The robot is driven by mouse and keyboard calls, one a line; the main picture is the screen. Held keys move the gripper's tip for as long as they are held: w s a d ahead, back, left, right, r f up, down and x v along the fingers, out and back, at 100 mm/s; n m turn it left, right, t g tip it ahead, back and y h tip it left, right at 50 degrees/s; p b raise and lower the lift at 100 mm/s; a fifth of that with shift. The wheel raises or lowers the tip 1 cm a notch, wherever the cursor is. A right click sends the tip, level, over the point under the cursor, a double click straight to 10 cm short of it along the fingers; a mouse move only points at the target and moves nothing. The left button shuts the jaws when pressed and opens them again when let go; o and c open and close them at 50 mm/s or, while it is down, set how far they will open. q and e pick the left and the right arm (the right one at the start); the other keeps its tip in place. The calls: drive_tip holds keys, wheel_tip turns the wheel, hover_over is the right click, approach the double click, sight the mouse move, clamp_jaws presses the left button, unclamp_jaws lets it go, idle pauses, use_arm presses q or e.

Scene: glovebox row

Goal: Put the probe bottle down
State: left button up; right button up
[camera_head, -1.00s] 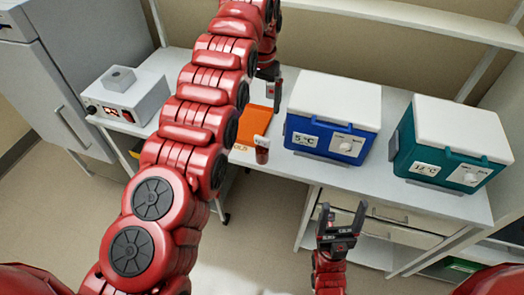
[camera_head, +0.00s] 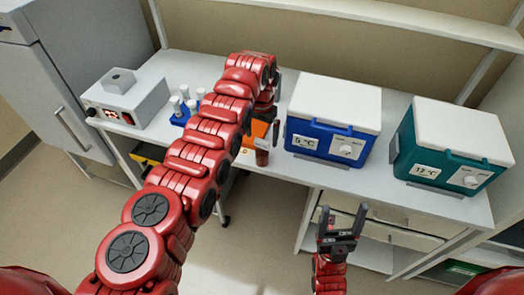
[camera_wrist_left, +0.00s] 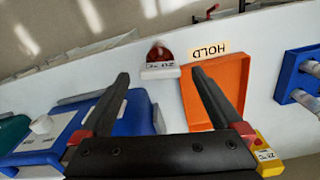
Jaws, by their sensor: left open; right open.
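A small bottle with dark red contents and a white part (camera_head: 262,154) stands near the bench's front edge, beside the orange tray (camera_head: 258,130); I take it as the probe bottle. In the left wrist view the bottle (camera_wrist_left: 159,54) shows a small temperature readout, beyond my fingertips and apart from them. My left gripper (camera_wrist_left: 160,76) is open with nothing between its fingers; in the head view it is partly hidden by my arm. My right gripper (camera_head: 342,213) is open and empty, in front of the bench.
A blue cooler (camera_head: 328,135) and a green cooler (camera_head: 447,160) stand to the right. A blue rack with white-capped tubes (camera_head: 182,115) and a grey device (camera_head: 125,98) stand left. A HOLD label (camera_wrist_left: 208,49) lies by the tray. A yellow item with a readout (camera_wrist_left: 268,163) is partly hidden.

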sight(262, 140)
use_arm(q)
drive_tip(key=shift+w+f, duration=0.1)
drive_tip(key=shift+f, duration=1.75)
drive_tip(key=shift+r, duration=0.1)
clamp_jaws()
